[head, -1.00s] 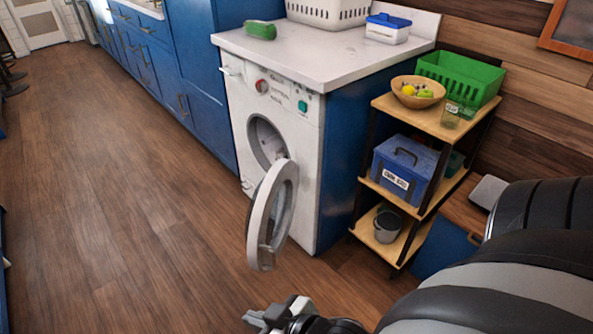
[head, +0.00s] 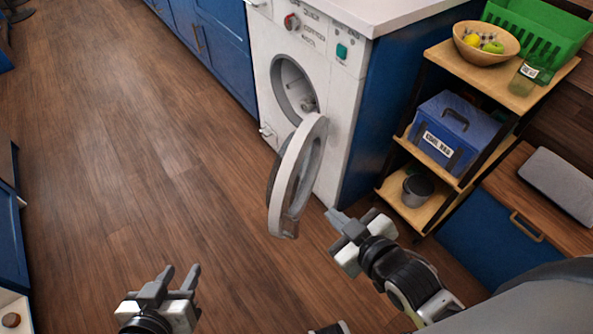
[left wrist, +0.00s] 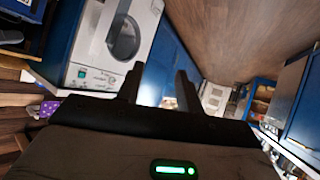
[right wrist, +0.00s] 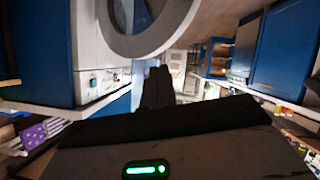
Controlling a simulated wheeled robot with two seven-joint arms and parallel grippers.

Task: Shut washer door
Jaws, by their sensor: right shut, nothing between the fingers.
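The washer (head: 338,125) is white and stands under the counter. Its round door (head: 322,145) is swung wide open toward me, and the drum opening (head: 292,88) is exposed. The right wrist view shows the door ring (right wrist: 150,45) close ahead at the top. My right gripper (head: 336,222) is shut and empty, just right of the door's lower edge; I see a small gap. My left gripper (head: 180,276) is open and empty over the floor, to the left and nearer than the door. The left wrist view shows the washer (left wrist: 110,45) with the door at upper left.
A shelf rack (head: 450,170) right of the washer holds a fruit bowl (head: 484,55), a blue box (head: 452,130) and a grey pot (head: 416,190). A blue cabinet (head: 500,235) stands at right. The wooden floor (head: 150,150) left of the door is clear.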

